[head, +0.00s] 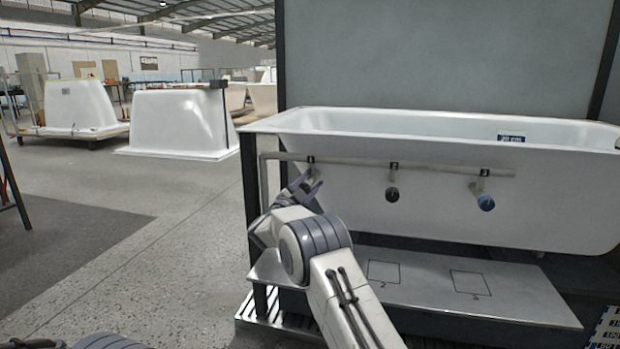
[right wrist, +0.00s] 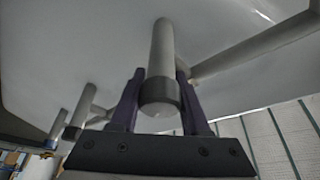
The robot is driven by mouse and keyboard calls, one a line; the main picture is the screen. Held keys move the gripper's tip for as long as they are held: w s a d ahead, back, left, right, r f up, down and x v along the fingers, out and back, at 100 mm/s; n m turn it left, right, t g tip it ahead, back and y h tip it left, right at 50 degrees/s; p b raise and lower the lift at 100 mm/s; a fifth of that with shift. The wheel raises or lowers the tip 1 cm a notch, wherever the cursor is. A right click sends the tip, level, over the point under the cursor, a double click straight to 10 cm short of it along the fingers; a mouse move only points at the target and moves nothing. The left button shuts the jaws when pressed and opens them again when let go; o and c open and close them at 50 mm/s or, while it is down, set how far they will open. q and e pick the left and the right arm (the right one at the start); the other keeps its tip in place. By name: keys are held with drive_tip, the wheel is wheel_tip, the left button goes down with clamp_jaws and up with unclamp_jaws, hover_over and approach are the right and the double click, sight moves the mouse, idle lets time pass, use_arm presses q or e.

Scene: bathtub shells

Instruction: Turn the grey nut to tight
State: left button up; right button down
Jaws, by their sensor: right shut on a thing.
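The grey nut (right wrist: 160,93) shows in the right wrist view as a dark grey ring around the lower end of a pale pipe stub (right wrist: 162,48). My right gripper (right wrist: 158,100) is shut on it, with one purple finger on each side. In the head view my right gripper (head: 308,186) is at the leftmost stub, marked 1, on the pipe rail (head: 440,168) along the white tub (head: 420,135). The nut is largely hidden there by the gripper. I cannot tell how tight it is. My left gripper is not in view.
A black nut (head: 392,194) at stub 2 and a blue nut (head: 486,203) at stub 3 hang to the right. A grey shelf (head: 425,280) with marked squares lies below. A dark frame post (head: 252,205) stands at the left. Other tub shells (head: 180,120) stand farther back.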

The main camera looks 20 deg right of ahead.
sight(303, 188)
drive_tip(key=m+g+p, duration=0.1)
drive_tip(key=m, duration=0.3)
drive_tip(key=shift+s+f+m+g+y+p, duration=0.15)
drive_tip(key=shift+m+g+p, duration=0.25)
drive_tip(key=shift+m, duration=0.35)
drive_tip(key=shift+w+f+m+g+y+p, duration=0.15)
drive_tip(key=shift+m+g+p, duration=0.25)
drive_tip(key=shift+m, duration=0.35)
drive_tip(key=shift+s, duration=0.1)
drive_tip(key=shift+c, duration=1.9)
unclamp_jaws()
drive_tip(key=p+v, duration=0.3)
drive_tip(key=v, duration=0.6)
drive_tip(key=shift+s+a+r+p, duration=0.1)
drive_tip(key=shift+s+a+p, duration=0.1)
drive_tip(key=shift+a+p, duration=0.15)
drive_tip(key=shift+s+a, duration=0.2)
drive_tip(key=shift+a, duration=0.05)
